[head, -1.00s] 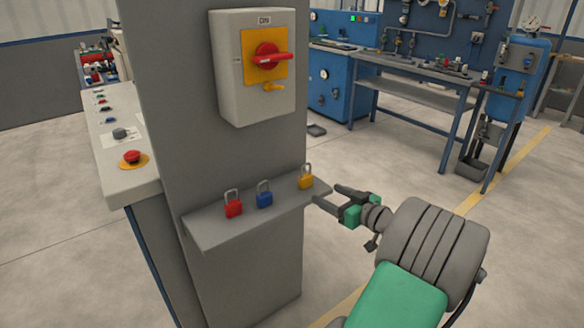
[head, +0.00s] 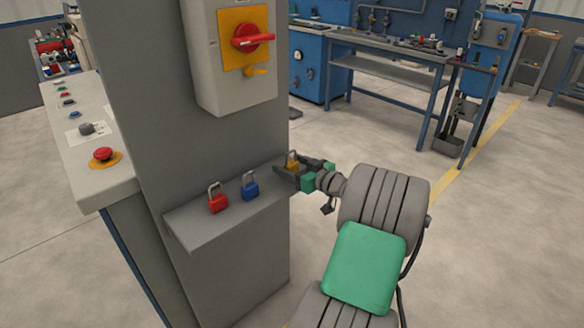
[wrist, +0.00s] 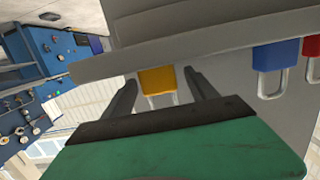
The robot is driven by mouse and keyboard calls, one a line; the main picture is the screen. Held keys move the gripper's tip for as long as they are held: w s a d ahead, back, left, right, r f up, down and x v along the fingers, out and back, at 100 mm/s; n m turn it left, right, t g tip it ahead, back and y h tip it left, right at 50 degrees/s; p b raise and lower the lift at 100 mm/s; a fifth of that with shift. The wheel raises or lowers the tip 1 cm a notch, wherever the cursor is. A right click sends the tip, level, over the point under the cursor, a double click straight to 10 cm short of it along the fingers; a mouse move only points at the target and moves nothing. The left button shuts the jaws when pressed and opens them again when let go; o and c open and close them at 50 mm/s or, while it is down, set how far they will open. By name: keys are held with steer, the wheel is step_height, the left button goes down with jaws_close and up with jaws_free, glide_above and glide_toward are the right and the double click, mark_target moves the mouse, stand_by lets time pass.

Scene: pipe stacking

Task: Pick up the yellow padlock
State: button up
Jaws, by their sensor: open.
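The yellow padlock (head: 291,165) stands at the right end of a grey shelf (head: 205,218). In the head view my gripper's near finger partly hides it. My gripper (head: 290,169) is open, with a finger on each side of the padlock. In the wrist view, which shows the scene upside down, the yellow padlock (wrist: 157,82) and its shackle appear between the two dark fingers (wrist: 158,85). A gap shows between the padlock and each finger there.
A blue padlock (head: 250,187) and a red padlock (head: 217,200) stand further left on the shelf. A grey panel rises behind them, with a switch box (head: 215,85) above. A control desk (head: 65,130) is at the left. Open floor lies to the right.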

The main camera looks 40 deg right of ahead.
steer(key=shift+c, duration=0.5)
jaws_close()
steer(key=shift+r, duration=0.15)
steer(key=shift+r, duration=0.4)
step_height(320, 180, up, 3)
steer(key=shift+s+f+p, duration=0.1)
steer(key=shift+f+p, duration=0.05)
steer(key=shift+p, duration=0.25)
steer(key=s+a+r+p, duration=0.1)
steer(key=s+a+r, duration=0.7)
steer(key=s, duration=0.3)
steer(key=shift+a+r, duration=0.2)
steer(key=shift+r, duration=0.45)
